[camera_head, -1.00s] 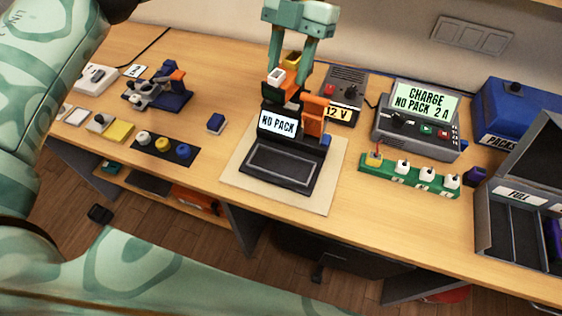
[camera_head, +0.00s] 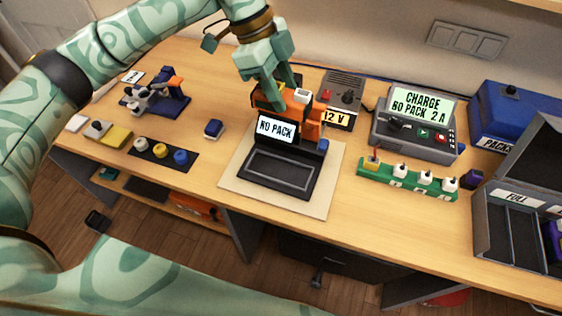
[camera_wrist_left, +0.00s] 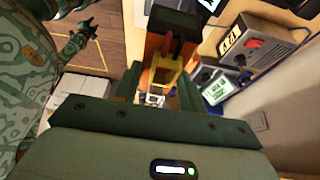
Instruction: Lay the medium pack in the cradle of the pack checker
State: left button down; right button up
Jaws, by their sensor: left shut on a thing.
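The pack checker (camera_head: 316,178) stands on a pale mat, its display (camera_head: 277,128) reading "NO PACK". Its cradle (camera_head: 280,172), a dark rimmed tray in front of the display, is empty. My left gripper (camera_head: 283,95) is behind and above the display, shut on an orange piece (camera_head: 264,98) that looks like a pack; its size is unclear. In the left wrist view a yellow part (camera_wrist_left: 166,74) shows between the fingers (camera_wrist_left: 158,92). The fingers hide part of it. Far off in that view is what looks like my right gripper (camera_wrist_left: 80,40), too small to read.
An orange upright part (camera_head: 313,122) stands at the checker's right. The charger (camera_head: 417,130) and a green strip of plugs (camera_head: 405,180) are to the right, then a grey "FULL" crate (camera_head: 500,240) and a blue box (camera_head: 515,110).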

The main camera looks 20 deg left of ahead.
pick_arm(q)
notch_tip(320, 180, down, 18)
jog(key=shift+f+b, duration=0.1)
jog(key=shift+b, duration=0.8)
notch_tip(320, 180, down, 4)
jog(key=shift+f+b, duration=0.15)
jog(key=shift+b, duration=0.2)
jog(key=c, duration=0.8)
grip_release()
jog(key=p+v, duration=0.1)
jog(key=v, duration=1.1)
jog(key=shift+p, duration=0.3)
